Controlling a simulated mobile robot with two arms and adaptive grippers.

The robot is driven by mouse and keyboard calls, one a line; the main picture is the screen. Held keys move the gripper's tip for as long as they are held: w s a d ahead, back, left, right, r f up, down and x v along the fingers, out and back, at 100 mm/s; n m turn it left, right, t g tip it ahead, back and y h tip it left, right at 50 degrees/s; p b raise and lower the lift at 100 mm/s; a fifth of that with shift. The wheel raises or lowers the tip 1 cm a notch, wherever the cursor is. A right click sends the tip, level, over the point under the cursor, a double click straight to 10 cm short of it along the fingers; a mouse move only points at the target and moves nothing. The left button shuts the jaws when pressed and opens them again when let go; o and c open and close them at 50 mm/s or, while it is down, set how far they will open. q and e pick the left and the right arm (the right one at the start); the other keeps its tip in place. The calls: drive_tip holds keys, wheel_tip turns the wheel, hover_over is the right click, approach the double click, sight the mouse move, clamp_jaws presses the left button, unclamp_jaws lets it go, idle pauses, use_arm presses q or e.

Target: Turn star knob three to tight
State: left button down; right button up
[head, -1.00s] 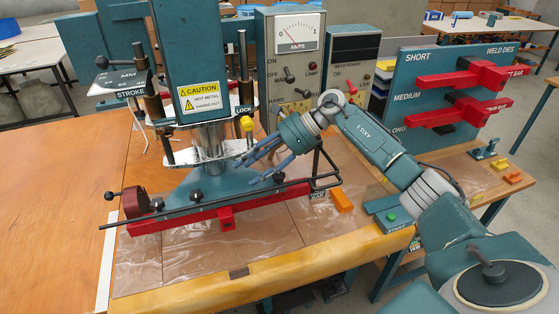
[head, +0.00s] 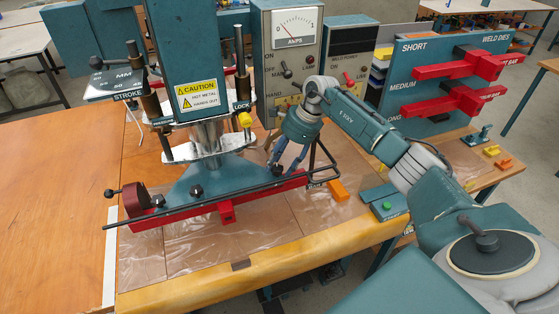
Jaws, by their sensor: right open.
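Black star knobs stand in a row along the red bar (head: 255,195) at the foot of the blue press. In the head view, one is at the left (head: 158,201), one in the middle (head: 196,191) and one at the right end (head: 278,170); no numbers on them can be read. My right gripper (head: 287,162) points down, its blue fingers apart, at the right-end knob. The fingers are close around or beside this knob; I cannot tell whether they touch it. My left gripper is not in view.
The press (head: 190,60) with a yellow caution label rises behind the bar. A long black rod (head: 230,196) runs along the bar's front. A grey control box (head: 287,60) stands behind my right gripper. An orange block (head: 338,190) and a green-button box (head: 385,203) lie to the right.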

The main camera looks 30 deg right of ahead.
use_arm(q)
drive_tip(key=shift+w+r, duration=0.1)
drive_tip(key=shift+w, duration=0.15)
use_arm(e)
drive_tip(key=shift+w+f, duration=0.1)
drive_tip(key=shift+f, duration=0.2)
drive_tip(key=shift+c, duration=0.2)
drive_tip(key=c, duration=1)
drive_tip(key=shift+r, duration=0.1)
drive_tip(key=shift+c, duration=0.2)
